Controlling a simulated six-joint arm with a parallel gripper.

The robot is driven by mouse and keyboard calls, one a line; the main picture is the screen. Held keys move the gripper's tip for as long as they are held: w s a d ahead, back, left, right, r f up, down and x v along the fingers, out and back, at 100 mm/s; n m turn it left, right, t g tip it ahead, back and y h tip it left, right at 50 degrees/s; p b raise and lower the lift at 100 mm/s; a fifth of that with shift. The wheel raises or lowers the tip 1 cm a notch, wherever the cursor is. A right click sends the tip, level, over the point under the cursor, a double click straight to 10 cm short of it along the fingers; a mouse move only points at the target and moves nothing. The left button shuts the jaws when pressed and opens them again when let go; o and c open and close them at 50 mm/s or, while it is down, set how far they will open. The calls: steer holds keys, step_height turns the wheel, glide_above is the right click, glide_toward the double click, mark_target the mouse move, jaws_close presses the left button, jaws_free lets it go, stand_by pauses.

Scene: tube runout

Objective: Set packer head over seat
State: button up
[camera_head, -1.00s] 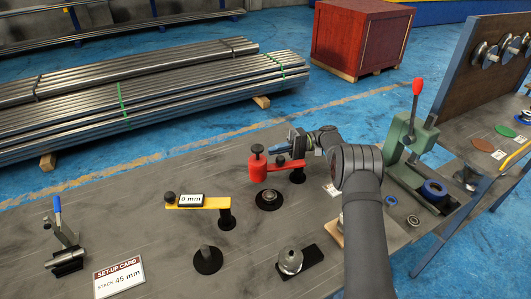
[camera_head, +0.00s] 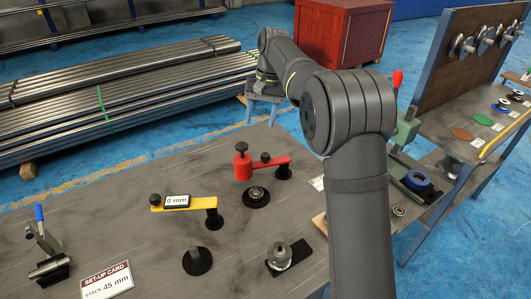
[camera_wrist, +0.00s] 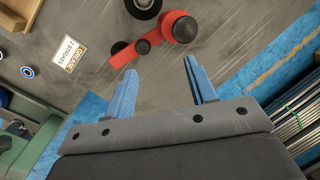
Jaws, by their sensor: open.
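The red swing arm (camera_head: 262,164), apparently bearing the packer head (camera_head: 242,166), stands on a post near the table's far edge. The head, with a black knob on top, is at the arm's left end. The dark round seat (camera_head: 256,196) lies on the table just below it in the picture; I cannot tell whether they line up. In the wrist view the head (camera_wrist: 185,28) and seat (camera_wrist: 145,4) appear side by side. My gripper (camera_head: 261,112) is open and empty, raised beyond the red arm. Its blue fingers (camera_wrist: 160,70) are apart in the wrist view, clear of the red arm.
A set-up card (camera_head: 106,284) reads stack 45 mm. A clamp (camera_head: 46,246) is at left; a green press (camera_head: 404,132) is at right.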

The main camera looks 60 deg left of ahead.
mark_target(266, 154)
step_height(266, 154, up, 4)
steer(key=d+t, duration=0.1)
steer(key=t, duration=0.2)
steer(key=shift+m, duration=0.4)
steer(key=f, duration=1.7)
steer(key=shift+w+d+f, duration=0.15)
steer(key=shift+w+f, duration=0.05)
steer(key=shift+w, duration=0.2)
jaws_close()
